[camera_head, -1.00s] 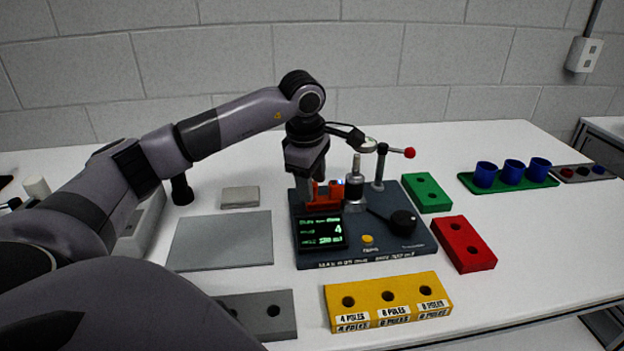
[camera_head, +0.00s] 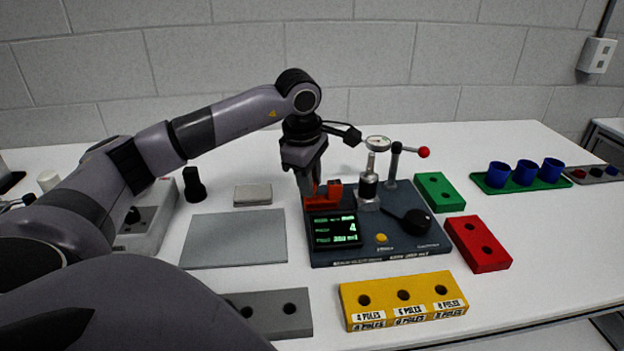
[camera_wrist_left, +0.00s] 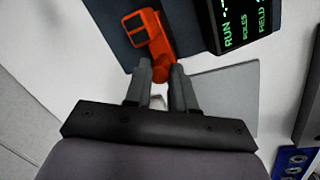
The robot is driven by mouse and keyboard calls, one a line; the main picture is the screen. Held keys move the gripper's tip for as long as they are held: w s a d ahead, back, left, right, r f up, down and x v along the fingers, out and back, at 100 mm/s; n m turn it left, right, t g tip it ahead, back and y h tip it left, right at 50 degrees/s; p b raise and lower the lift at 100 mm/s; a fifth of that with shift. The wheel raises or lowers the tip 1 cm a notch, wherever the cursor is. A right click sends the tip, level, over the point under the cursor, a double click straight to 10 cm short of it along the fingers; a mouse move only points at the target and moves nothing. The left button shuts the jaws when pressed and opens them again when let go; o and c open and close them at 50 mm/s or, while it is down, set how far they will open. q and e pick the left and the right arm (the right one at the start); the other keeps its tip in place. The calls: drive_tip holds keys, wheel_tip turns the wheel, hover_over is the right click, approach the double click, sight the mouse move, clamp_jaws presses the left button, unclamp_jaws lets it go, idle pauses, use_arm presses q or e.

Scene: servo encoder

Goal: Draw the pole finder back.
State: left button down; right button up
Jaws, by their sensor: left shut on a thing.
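The pole finder is an orange-red block (camera_head: 325,196) on the dark blue test stand (camera_head: 400,255). It stands left of the upright metal spindle (camera_head: 368,188), with a gap between them. My left gripper (camera_head: 314,192) reaches down to its left end. In the left wrist view the fingers (camera_wrist_left: 160,76) close on the narrow end of the orange pole finder (camera_wrist_left: 150,35). The fingers partly hide that end. The stand's screen (camera_head: 335,231) shows green text, with a 4 readable. My right gripper is not in view.
A yellow block with holes (camera_head: 402,312) lies in front, with red (camera_head: 478,244) and green (camera_head: 438,190) blocks to the right. A grey mat (camera_head: 235,240) lies left of the stand.

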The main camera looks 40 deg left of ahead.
use_arm(q)
drive_tip(key=c, duration=0.9)
unclamp_jaws()
drive_tip(key=shift+s+a, duration=0.15)
drive_tip(key=shift+s, duration=0.05)
drive_tip(key=shift+c, duration=0.2)
wheel_tip(320, 180, up, 7)
drive_tip(key=s, duration=0.1)
drive_tip(key=shift+s+d, duration=0.15)
drive_tip(key=shift+d, duration=0.05)
